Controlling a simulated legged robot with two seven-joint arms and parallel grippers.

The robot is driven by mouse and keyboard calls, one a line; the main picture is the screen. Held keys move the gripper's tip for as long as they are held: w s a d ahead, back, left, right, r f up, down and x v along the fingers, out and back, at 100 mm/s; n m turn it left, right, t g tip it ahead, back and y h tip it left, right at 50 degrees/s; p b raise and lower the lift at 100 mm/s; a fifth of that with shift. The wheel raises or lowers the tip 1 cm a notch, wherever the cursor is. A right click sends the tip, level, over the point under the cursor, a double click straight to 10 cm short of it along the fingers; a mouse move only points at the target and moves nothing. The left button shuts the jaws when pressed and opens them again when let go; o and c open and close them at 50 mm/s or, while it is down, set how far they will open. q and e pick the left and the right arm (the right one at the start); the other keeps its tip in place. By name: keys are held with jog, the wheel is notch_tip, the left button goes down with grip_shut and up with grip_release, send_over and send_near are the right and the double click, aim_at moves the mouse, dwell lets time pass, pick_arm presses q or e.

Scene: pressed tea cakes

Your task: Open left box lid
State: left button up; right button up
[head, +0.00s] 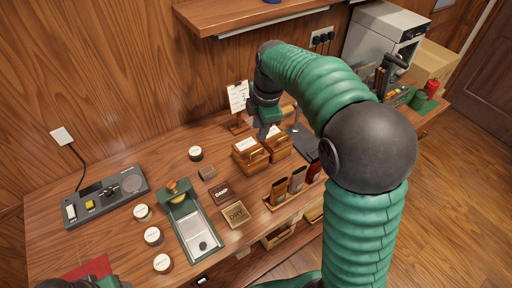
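Two small wooden boxes stand side by side near the back of the table. The left box (246,162) and the right box (280,150) each have a brown curved handle and a pale label. I cannot tell from this view whether the lids are raised. My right gripper (263,132) points down just behind and above the two boxes, close to the gap between them. Its fingers are small and dark, so their opening is unclear. Part of my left arm (85,284) shows at the bottom left edge; its fingertips are not clearly visible.
A label stand (238,98) stands behind the left box. Dark DAMP (221,193) and tan DRY (236,214) plates lie in front. A green tray (192,228), round tins (153,236) and a control panel (105,196) occupy the left. A rack (292,190) of dark containers stands front right.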

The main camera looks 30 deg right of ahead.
notch_tip(320, 180, up, 2)
jog(key=d+n, duration=0.2)
jog(key=n, duration=0.1)
send_near(258, 151)
jog(key=f, duration=0.2)
jog(key=w+f, duration=0.1)
jog(key=f, duration=0.2)
jog(key=f+p, duration=0.1)
jog(key=f, duration=0.1)
jog(key=shift+w+f, duration=0.25)
jog(key=shift+w, duration=0.15)
jog(key=shift+c, duration=0.3)
jog(key=shift+r, duration=0.1)
grip_shut()
